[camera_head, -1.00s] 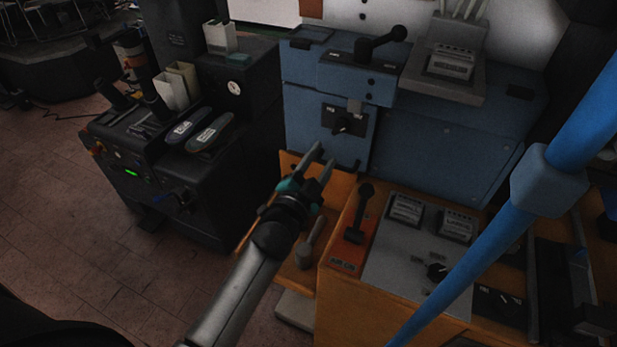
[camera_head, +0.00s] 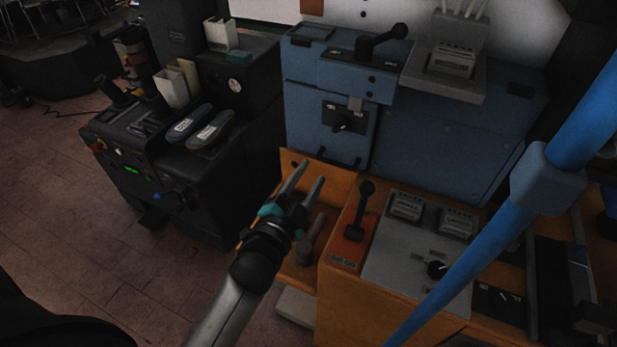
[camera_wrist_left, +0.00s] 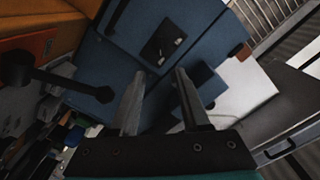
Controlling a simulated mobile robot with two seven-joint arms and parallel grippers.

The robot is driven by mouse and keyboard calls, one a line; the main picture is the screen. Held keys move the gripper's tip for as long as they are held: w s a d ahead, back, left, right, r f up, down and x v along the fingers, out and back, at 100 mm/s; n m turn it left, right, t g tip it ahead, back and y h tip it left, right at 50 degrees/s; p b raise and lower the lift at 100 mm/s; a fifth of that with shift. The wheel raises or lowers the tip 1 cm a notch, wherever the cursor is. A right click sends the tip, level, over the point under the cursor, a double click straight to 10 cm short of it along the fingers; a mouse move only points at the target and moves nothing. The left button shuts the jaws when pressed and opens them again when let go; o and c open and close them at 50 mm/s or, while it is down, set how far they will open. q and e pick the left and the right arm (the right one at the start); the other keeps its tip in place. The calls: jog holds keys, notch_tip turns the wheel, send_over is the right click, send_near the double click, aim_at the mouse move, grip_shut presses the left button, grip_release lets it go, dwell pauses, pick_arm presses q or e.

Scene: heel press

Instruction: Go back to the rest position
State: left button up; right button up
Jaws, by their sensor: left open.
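My left gripper (camera_head: 305,186) is in the middle of the head view, reaching in from the lower left. Its two fingers are apart with nothing between them. It is in front of the orange-brown cabinet (camera_head: 345,292) and below the blue machine (camera_head: 420,135). In the left wrist view the open fingers (camera_wrist_left: 160,88) point toward the blue machine's panel, which also shows there (camera_wrist_left: 140,45). My right gripper is not in view.
A black lever on an orange plate (camera_head: 350,248) stands just right of my left gripper. A grey panel (camera_head: 395,265) with a knob lies beyond it. A black machine (camera_head: 190,190) bearing two shoe soles (camera_head: 210,130) stands left. A blue pole (camera_head: 480,240) crosses the right side.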

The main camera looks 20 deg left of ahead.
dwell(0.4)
pick_arm(q)
jog(key=s+a+f+n+g+y, duration=0.2)
jog(key=s+f+n+g, duration=0.4)
jog(key=s+g, duration=0.2)
jog(key=s+d+f+n+g+h, duration=0.25)
jog(key=s+g, duration=0.45)
jog(key=s, duration=0.7)
notch_tip(320, 180, down, 24)
jog(key=s+f+m+b, duration=0.1)
jog(key=s+b, duration=0.1)
jog(key=b, duration=0.1)
jog(key=s+a+f+g+y+b, duration=0.1)
jog(key=s+f+b, duration=0.3)
jog(key=s+f, duration=1.1)
jog(key=shift+s+a+f+g, duration=0.2)
jog(key=shift+a+f+g, duration=0.3)
jog(key=shift+f, duration=0.85)
